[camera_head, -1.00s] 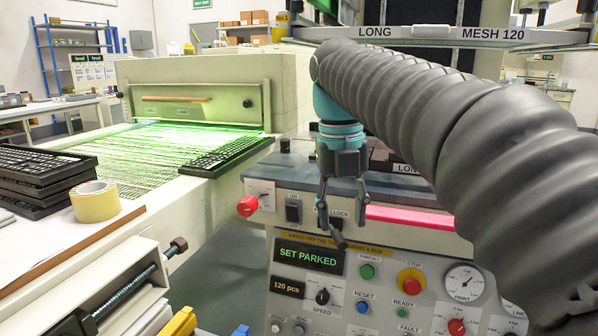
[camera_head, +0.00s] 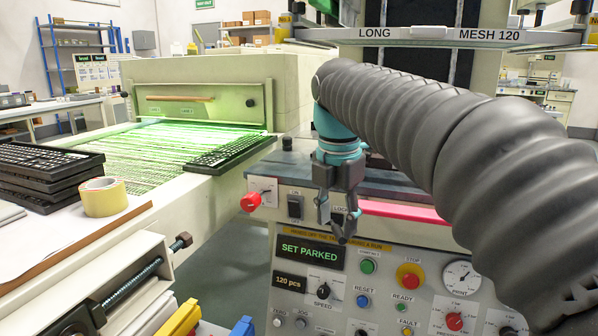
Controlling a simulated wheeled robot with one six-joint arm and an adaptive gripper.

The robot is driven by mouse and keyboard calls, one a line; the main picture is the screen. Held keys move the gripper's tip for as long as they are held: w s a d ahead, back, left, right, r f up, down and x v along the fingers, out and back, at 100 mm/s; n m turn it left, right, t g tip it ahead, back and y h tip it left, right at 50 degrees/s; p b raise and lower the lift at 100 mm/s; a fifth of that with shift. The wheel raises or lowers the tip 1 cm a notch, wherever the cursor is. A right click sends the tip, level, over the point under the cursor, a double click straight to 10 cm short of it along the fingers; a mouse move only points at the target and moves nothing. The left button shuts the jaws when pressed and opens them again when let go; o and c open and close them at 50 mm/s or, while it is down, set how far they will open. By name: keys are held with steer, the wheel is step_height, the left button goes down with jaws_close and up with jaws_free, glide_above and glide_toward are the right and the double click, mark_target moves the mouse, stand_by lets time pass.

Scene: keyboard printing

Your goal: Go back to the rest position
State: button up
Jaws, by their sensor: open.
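My gripper (camera_head: 338,226) hangs fingers down in front of the printing machine, in the middle of the head view. It is open, and nothing shows between its fingers. It hides part of the control panel (camera_head: 410,262) around the LOCK label. The panel's green display (camera_head: 309,252) reads SET PARKED. My arm comes in from the right and covers the right part of the machine.
A dryer (camera_head: 195,90) with a green-lit belt stands at the left, with a black keyboard (camera_head: 230,152) at its belt's edge. Stacked keyboards (camera_head: 45,172) and a yellow tape roll (camera_head: 103,197) lie at far left. A MESH 120 screen frame (camera_head: 440,35) spans above my arm.

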steer(key=s+d+f+m+t, duration=0.2)
steer(key=s+d+f+m, duration=0.2)
steer(key=s+f+m, duration=0.4)
steer(key=s+d+f+m+t, duration=0.2)
steer(key=s+f+m, duration=0.7)
steer(key=m, duration=0.9)
steer(key=s+d, duration=0.1)
steer(key=d, duration=0.1)
steer(key=shift+s+d+m, duration=0.15)
steer(key=shift+d+m, duration=0.25)
steer(key=shift+f, duration=0.1)
